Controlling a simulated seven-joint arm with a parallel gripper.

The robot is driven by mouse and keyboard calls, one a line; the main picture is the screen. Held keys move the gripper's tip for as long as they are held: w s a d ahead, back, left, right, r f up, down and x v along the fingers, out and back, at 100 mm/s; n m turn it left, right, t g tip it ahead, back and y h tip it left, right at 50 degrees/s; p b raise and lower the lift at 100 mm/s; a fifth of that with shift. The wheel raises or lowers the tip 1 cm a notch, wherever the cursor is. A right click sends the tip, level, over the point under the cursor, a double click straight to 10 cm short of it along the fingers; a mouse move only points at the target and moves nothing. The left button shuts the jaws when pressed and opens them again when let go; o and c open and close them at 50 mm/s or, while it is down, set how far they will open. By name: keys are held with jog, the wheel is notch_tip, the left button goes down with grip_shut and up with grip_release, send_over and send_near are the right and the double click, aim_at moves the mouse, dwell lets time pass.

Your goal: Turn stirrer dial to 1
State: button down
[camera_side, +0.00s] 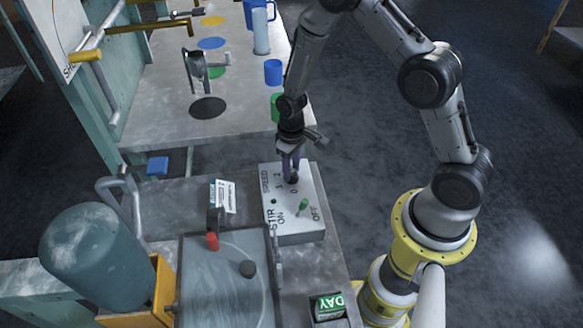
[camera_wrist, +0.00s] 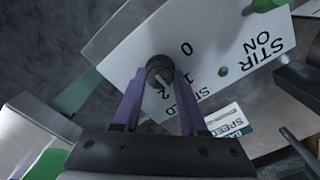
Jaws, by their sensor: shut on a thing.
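The stirrer control box (camera_side: 290,228) is a pale panel marked SPEED, STIR, ON and OFF. Its dark round dial (camera_wrist: 157,66) sits beside the numerals 0, 1 and 2. My gripper (camera_wrist: 158,82) has its two purple fingers on either side of the dial, shut on it. In the side view my gripper (camera_side: 292,172) reaches down onto the dial from above, and the fingers partly hide it. A pale mark shows on the dial in the wrist view, but I cannot tell exactly which numeral it points to.
A green toggle switch (camera_side: 303,205) stands on the same box, close to the dial. A grey tray (camera_side: 222,280) with a red knob and a black knob is in front. A label card (camera_side: 223,196) lies to the left.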

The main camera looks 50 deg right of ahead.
aim_at(292, 172)
jog(key=n, duration=0.5)
jog(key=shift+n, duration=0.3)
dwell(0.4)
jog(key=shift+c, duration=2.2)
grip_release()
notch_tip(292, 172, up, 14)
